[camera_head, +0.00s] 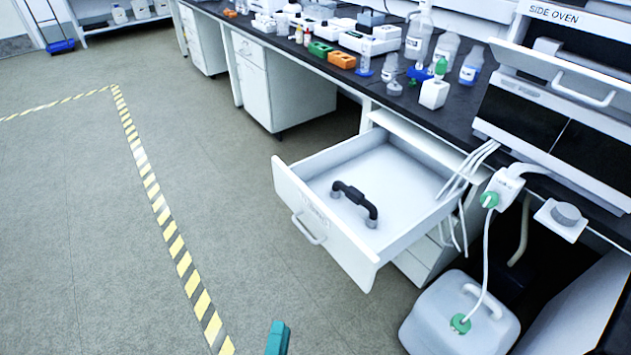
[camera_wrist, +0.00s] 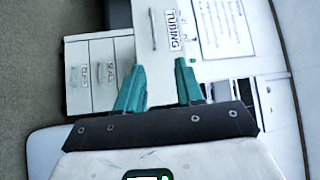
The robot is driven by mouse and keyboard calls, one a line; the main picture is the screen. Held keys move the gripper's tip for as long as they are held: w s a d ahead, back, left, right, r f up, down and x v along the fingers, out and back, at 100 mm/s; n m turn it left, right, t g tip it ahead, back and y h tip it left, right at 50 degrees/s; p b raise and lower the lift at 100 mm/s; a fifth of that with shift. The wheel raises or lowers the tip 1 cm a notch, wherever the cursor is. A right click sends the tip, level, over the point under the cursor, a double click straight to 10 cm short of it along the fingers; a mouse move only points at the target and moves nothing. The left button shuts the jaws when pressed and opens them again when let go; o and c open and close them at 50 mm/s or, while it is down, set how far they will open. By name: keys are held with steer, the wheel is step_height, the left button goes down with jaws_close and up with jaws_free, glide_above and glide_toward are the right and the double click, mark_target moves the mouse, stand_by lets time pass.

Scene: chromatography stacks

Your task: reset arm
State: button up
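My gripper (camera_wrist: 160,68) has two teal fingers standing apart with nothing between them in the wrist view. It points at white cabinet fronts. One teal fingertip (camera_head: 277,338) shows at the bottom edge of the head view, over the floor, in front of the open drawer and apart from it; the rest of the arm is out of that view. The white drawer (camera_head: 325,222) is pulled out, and a black handle-shaped piece with grey ends (camera_head: 355,203) lies inside it.
A white jug (camera_head: 455,325) with a green cap and tube stands under the bench at right. The dark benchtop (camera_head: 400,95) holds bottles, racks and the side oven (camera_head: 545,110). A cabinet labelled TUBING (camera_wrist: 165,50) faces the wrist camera.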

steer(key=w+r+n+g+y, duration=0.1)
steer(key=w+r+n+y, duration=0.4)
steer(key=n+y, duration=0.45)
steer(key=s+d+f+n+g+h, duration=0.1)
steer(key=s+d+f+n+g, duration=0.2)
steer(key=d, duration=0.4)
steer(key=s+d+n+g, duration=0.3)
steer(key=d+g, duration=0.2)
steer(key=d, duration=0.1)
steer(key=s+d+f+n+g+h, duration=0.1)
steer(key=s+d+f+n+g, duration=0.2)
steer(key=d, duration=0.4)
steer(key=s+d+r+g+h, duration=0.2)
steer(key=s+d+g, duration=0.1)
steer(key=s+d, duration=0.5)
steer(key=s+d+r+g+h, duration=0.2)
steer(key=s+d+g+h, duration=0.1)
steer(key=s+d, duration=0.4)
step_height(320, 180, up, 16)
steer(key=p, duration=1.6)
steer(key=shift+s+m, duration=0.15)
steer(key=shift+m, duration=0.3)
